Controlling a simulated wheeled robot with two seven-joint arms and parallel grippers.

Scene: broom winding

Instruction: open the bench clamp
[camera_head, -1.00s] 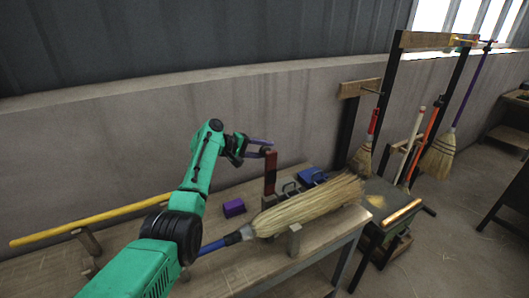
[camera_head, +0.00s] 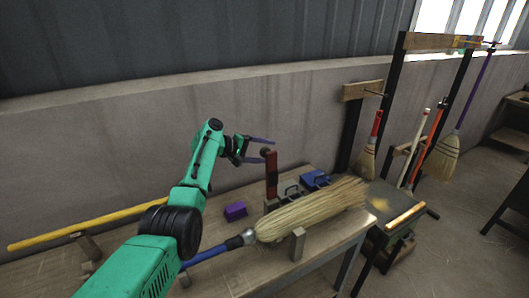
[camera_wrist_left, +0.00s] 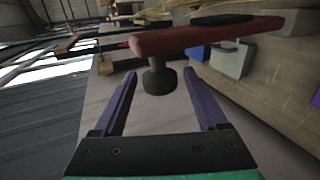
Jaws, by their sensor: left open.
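The bench clamp has a red upright lever (camera_head: 271,174) with a dark base on the workbench, behind the broom bristles. In the left wrist view the red lever (camera_wrist_left: 205,35) runs across the top, with a black knob (camera_wrist_left: 157,78) sticking out from it. My left gripper (camera_head: 268,147) is open at the lever's upper end. In the wrist view its two purple fingers (camera_wrist_left: 159,84) stand on either side of the knob, with gaps on both sides. I cannot tell whether the knob is fully between the fingertips. My right gripper is not in view.
A straw broom head (camera_head: 312,210) with a blue handle (camera_head: 212,252) lies across the bench (camera_head: 240,284), near the clamp. A purple block (camera_head: 235,211), a blue block (camera_head: 315,179) and a yellow pole (camera_head: 75,229) are nearby. The wall (camera_head: 130,150) rises behind.

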